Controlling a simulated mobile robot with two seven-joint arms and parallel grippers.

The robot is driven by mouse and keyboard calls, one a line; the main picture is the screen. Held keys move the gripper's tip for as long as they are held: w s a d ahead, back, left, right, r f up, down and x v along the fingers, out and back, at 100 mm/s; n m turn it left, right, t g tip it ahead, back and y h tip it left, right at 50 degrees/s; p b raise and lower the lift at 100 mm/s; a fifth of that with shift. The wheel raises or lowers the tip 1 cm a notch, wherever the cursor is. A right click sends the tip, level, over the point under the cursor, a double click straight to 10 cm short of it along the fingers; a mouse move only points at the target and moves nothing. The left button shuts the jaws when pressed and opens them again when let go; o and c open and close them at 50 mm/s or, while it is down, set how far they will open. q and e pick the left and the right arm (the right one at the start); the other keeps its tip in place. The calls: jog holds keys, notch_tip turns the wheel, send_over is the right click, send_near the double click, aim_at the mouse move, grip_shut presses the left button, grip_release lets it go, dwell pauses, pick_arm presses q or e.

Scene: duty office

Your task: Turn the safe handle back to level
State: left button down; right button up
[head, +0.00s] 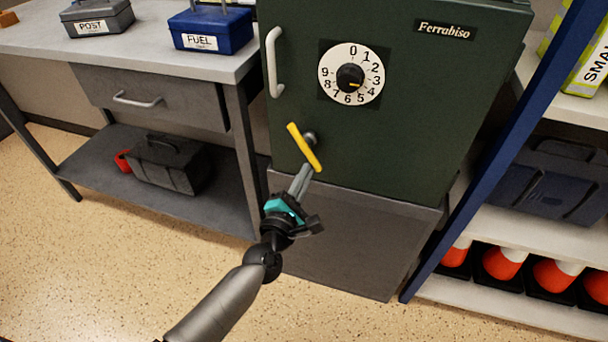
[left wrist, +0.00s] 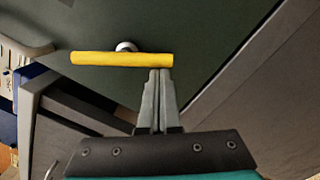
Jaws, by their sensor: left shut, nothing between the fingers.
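The safe (head: 410,130) is dark green and stands on a grey base, its door facing me. Its yellow handle (head: 304,147) is a bar on a round grey hub, tilted steeply in the head view, from upper left to lower right. The handle also shows in the left wrist view (left wrist: 122,59), where it crosses just beyond my fingertips. My left gripper (head: 304,172) is shut and empty, its tips at the lower right end of the handle; I cannot tell whether they touch it. My right gripper is in neither view.
A white numbered dial (head: 351,74) and a pale pull bar (head: 273,62) are on the safe door. A grey workbench (head: 150,45) with a blue FUEL box (head: 211,30) stands at left. A blue shelf post (head: 490,150) and shelves with orange cones stand at right.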

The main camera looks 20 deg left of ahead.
pick_arm(q)
jog(key=shift+d, duration=0.2)
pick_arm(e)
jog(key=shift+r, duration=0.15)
pick_arm(q)
jog(key=d+r+n, duration=0.1)
jog(key=n, duration=0.2)
jog(key=d+r+n+b, duration=0.1)
jog(key=n, duration=0.3)
jog(key=d+r+n, duration=0.1)
jog(key=n, duration=0.3)
jog(key=shift+d+y, duration=0.2)
jog(key=shift+y, duration=0.1)
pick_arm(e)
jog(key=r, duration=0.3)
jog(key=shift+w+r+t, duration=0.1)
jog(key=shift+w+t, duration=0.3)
pick_arm(q)
jog(key=shift+f+b, duration=0.1)
jog(key=shift+b, duration=0.25)
